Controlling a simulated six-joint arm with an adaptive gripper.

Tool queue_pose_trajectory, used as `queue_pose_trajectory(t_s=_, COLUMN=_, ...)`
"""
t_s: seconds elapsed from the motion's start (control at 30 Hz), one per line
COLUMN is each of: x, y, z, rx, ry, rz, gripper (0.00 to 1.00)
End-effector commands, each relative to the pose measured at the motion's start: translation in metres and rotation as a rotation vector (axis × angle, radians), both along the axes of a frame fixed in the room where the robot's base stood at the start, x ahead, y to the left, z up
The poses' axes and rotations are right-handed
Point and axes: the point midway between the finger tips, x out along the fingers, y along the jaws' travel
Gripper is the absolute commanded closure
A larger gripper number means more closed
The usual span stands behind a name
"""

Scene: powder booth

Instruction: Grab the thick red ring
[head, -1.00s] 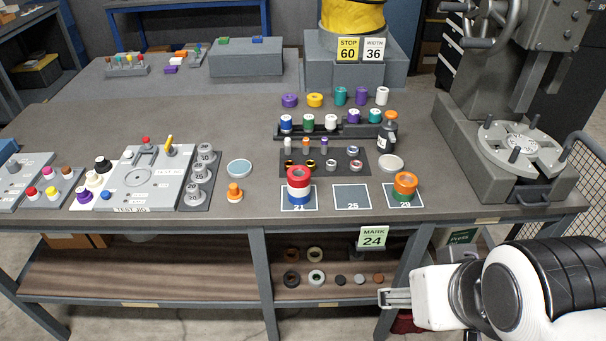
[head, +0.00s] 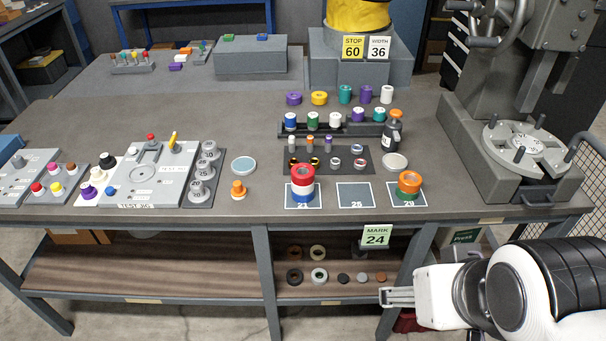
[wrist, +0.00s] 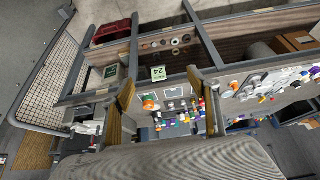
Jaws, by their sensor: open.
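The thick red ring (head: 303,173) is the top piece of a stack on the left marked square, numbered 21. A white ring (head: 303,187) and a blue ring (head: 303,196) lie under it. My gripper (head: 385,297) is at the lower right, in front of the table and below its top edge, well apart from the stack. In the wrist view its two fingers (wrist: 164,85) are spread with nothing between them. The table's objects show small and upside down beyond them, and I cannot single out the red ring there.
An orange-and-green stack (head: 409,184) stands on the right square; the middle square (head: 355,196) is empty. A small orange piece (head: 238,189) stands left of the red stack. A dark bottle (head: 393,133) and a press (head: 510,150) stand to the right. The MARK 24 sign (head: 376,235) hangs at the table's front edge.

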Motion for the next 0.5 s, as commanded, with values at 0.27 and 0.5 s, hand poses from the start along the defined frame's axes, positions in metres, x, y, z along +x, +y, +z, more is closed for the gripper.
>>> queue_pose_trajectory(t_s=0.27, x=0.001, y=0.000, z=0.000, rx=-0.001, ry=-0.001, rz=0.000, gripper=0.39)
queue_pose_trajectory(t_s=0.5, x=0.020, y=-0.007, z=0.002, rx=-0.024, ry=-0.029, rz=-0.005, gripper=0.39)
